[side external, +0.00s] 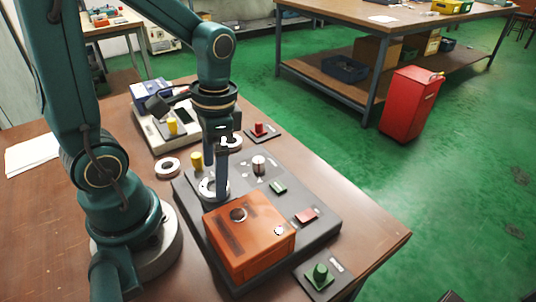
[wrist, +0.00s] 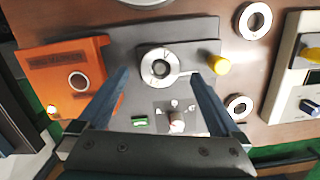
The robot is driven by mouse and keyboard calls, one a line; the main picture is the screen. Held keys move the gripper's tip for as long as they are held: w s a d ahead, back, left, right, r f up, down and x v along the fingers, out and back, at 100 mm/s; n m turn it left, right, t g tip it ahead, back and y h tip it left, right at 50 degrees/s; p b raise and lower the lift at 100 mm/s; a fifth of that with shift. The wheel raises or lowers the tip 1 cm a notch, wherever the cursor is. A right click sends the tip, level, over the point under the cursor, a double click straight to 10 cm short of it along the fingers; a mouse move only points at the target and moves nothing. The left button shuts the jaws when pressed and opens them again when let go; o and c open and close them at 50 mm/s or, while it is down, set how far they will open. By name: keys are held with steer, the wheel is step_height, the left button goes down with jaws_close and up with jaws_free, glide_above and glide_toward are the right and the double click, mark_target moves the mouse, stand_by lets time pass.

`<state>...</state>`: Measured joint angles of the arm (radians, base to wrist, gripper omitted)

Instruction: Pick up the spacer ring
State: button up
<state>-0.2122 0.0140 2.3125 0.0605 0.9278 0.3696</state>
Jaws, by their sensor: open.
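A pale metal ring (wrist: 160,67) lies on a dark grey plate (wrist: 120,35) and also shows in the side view (side external: 208,188). Two more pale rings lie on the table: one to the left of the plate in the side view (side external: 168,166), and one behind my gripper (side external: 236,141). They show in the wrist view at upper right (wrist: 254,20) and right (wrist: 239,106). I cannot tell which is the spacer ring. My gripper (side external: 221,196) is open and empty, pointing down at the plate's ring. In the wrist view its fingers (wrist: 162,80) stand either side of that ring.
An orange box (side external: 250,235) stands on the plate in front of my gripper. A yellow knob (side external: 196,160), a grey knob (side external: 259,163) and a red knob (side external: 258,128) are close. A pale instrument (side external: 160,130) stands behind.

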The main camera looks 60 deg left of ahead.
steer(key=shift+s+f, duration=0.15)
steer(key=shift+f, duration=1.05)
jaws_close()
steer(key=shift+r, duration=0.15)
